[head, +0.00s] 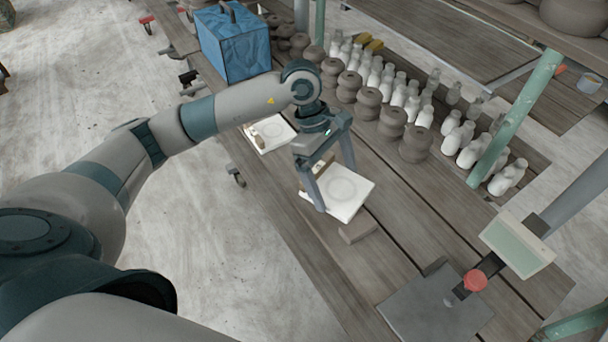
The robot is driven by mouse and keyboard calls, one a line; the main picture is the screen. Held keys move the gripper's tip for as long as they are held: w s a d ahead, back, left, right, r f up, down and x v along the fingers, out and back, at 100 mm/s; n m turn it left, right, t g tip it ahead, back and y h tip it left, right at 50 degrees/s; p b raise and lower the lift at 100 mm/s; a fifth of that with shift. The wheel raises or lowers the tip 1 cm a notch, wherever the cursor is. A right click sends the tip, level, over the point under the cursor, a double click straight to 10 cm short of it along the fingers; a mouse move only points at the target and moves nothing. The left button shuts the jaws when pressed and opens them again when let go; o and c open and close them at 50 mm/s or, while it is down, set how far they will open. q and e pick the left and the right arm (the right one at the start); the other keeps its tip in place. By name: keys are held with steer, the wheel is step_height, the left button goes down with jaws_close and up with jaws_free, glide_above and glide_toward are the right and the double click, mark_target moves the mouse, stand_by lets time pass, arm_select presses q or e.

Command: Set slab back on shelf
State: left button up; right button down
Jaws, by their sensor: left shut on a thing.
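A white square slab (347,187) with a faint circle on top is in the middle of the head view, above the wooden plank surface (290,222). My left gripper (335,190) comes down over it, one finger at its near edge and one at its far edge, shut on it. A tan piece (326,166) shows between the fingers, at the slab's upper left. I cannot tell whether the slab touches the planks. A second white slab (275,138) with a tan piece lies to the left, behind my arm. My right gripper is out of view.
A small brown block (358,230) is just below the slab. Rows of brown pots (391,122) and white bottles (412,107) stand behind. A blue box (233,45) is at upper left.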

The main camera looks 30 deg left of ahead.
mark_target(339, 166)
arm_select(q)
steer(key=n, duration=0.1)
steer(key=w+n+t, duration=0.1)
steer(key=n, duration=0.1)
steer(key=shift+w+d+f, duration=0.1)
steer(key=shift+w+d, duration=0.05)
steer(key=n, duration=0.1)
steer(key=w+n+t, duration=0.1)
steer(key=n, duration=0.1)
steer(key=n+t, duration=0.1)
steer(key=shift+w+f+n+y+p, duration=0.15)
steer(key=shift+w+n+y+p, duration=0.15)
steer(key=shift+w+n+p, duration=0.1)
steer(key=n, duration=0.1)
steer(key=w+n+t, duration=0.1)
steer(key=shift+a+f+n+y, duration=0.1)
steer(key=shift+a+n+y, duration=0.2)
steer(key=shift+a+n, duration=0.1)
steer(key=shift+w+a+n+t+y+p, duration=0.2)
steer(key=shift+w+n+y, duration=0.1)
steer(key=shift+n, duration=0.55)
steer(key=shift+w+a+n+t+y+p, duration=0.1)
steer(key=shift+w+a+n+t+y, duration=0.15)
steer(key=shift+n, duration=0.6)
steer(key=shift+f, duration=0.1)
